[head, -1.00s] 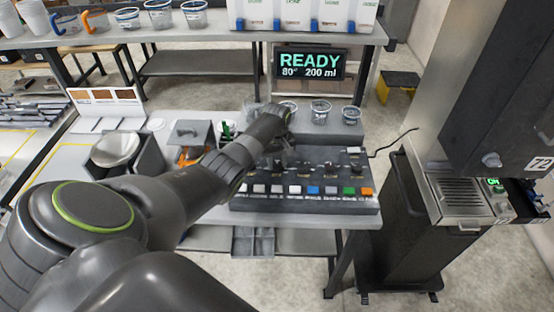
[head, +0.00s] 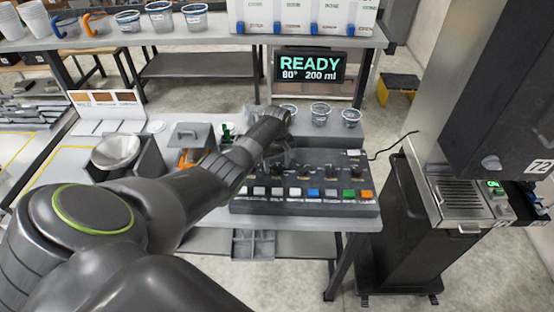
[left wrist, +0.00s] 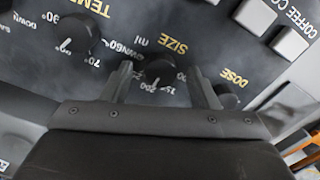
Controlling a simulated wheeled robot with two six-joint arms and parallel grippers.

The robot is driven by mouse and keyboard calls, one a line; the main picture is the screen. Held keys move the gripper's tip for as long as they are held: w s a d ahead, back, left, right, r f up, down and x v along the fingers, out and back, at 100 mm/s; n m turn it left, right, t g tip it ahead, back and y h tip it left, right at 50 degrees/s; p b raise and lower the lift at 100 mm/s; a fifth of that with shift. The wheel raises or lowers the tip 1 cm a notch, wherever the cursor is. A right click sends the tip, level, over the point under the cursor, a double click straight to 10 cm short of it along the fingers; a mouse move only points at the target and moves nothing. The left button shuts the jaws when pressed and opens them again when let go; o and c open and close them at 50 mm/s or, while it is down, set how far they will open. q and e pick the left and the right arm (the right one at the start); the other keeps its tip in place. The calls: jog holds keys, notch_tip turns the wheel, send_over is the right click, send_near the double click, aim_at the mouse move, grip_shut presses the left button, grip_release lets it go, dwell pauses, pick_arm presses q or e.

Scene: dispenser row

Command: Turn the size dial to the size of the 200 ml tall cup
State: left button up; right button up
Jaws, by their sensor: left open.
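The size dial (left wrist: 158,72) is a black round knob under the yellow SIZE label in the left wrist view. Its white pointer mark faces the printed numbers at the lower edge, near 200. My left gripper (left wrist: 160,66) is open, with one finger on each side of the size dial; I cannot tell whether they touch it. In the head view my left gripper (head: 283,162) is over the dark control panel (head: 300,205), and my arm hides part of it. The display (head: 310,67) reads READY, 80° and 200 ml. My right gripper is not in view.
The temperature dial (left wrist: 75,36) and the dose dial (left wrist: 228,98) flank the size dial closely. Coloured buttons (head: 313,191) line the panel's front. Clear cups (head: 320,113) stand on a grey block behind. A tall dark machine (head: 490,100) is at the right.

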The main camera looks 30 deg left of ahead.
aim_at(277, 167)
pick_arm(q)
notch_tip(277, 167, up, 17)
jog(key=b, duration=0.2)
jog(key=shift+r, duration=0.2)
dwell(0.5)
